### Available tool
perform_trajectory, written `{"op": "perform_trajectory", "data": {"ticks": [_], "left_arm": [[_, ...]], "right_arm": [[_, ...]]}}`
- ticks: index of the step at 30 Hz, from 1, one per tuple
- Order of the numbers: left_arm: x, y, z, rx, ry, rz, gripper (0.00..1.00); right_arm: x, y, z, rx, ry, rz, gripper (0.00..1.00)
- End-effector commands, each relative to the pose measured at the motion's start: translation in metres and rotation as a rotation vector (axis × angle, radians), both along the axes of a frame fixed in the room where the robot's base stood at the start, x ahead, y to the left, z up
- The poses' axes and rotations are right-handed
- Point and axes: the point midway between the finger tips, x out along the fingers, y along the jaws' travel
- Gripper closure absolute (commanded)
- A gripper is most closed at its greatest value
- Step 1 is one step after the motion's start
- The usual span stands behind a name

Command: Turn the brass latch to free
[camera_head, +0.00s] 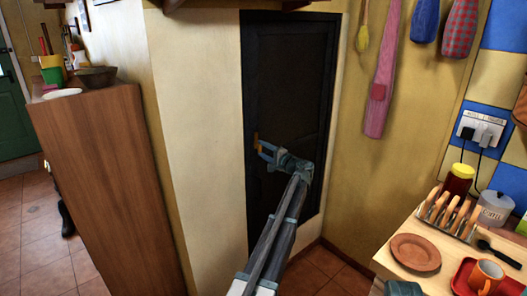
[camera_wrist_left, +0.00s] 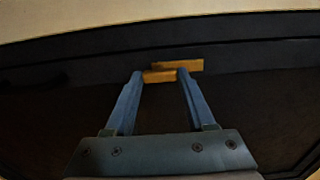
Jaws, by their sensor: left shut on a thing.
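The brass latch (camera_head: 256,137) is a small orange-yellow piece at the left edge of a dark panelled door (camera_head: 290,90). In the left wrist view the latch (camera_wrist_left: 188,66) shows as a flat bar with a second short piece below it, between my fingertips. My left gripper (camera_head: 264,151) reaches the latch from the front. In the wrist view my left gripper (camera_wrist_left: 160,77) has one finger at each side of the short piece and is shut on it. The dark door looks closed.
A wooden cabinet (camera_head: 105,185) with bowls on top stands at the left. Cloths hang on the right wall.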

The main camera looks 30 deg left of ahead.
Motion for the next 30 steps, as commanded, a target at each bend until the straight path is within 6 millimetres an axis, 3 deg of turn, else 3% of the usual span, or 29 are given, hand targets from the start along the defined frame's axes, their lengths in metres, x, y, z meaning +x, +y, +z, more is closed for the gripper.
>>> {"op": "perform_trajectory", "data": {"ticks": [13,14,18,30], "left_arm": [[0.0004,-0.0004,-0.0002,0.003,0.009,-0.001,1.0],[0.0004,-0.0004,-0.0002,0.003,0.009,-0.001,0.4],[0.0003,-0.0003,-0.0001,0.002,0.008,-0.001,0.15],[-0.0027,-0.009,-0.0001,0.002,0.007,-0.002,0.15]], "right_arm": [[0.0,0.0,-0.0001,0.0,0.0,0.0,0.03],[0.0,0.0,-0.0001,0.0,0.0,0.0,0.03],[0.0,0.0,-0.0001,0.0,0.0,0.0,0.03],[0.0,0.0,0.0,0.0,0.0,0.0,0.03]]}}
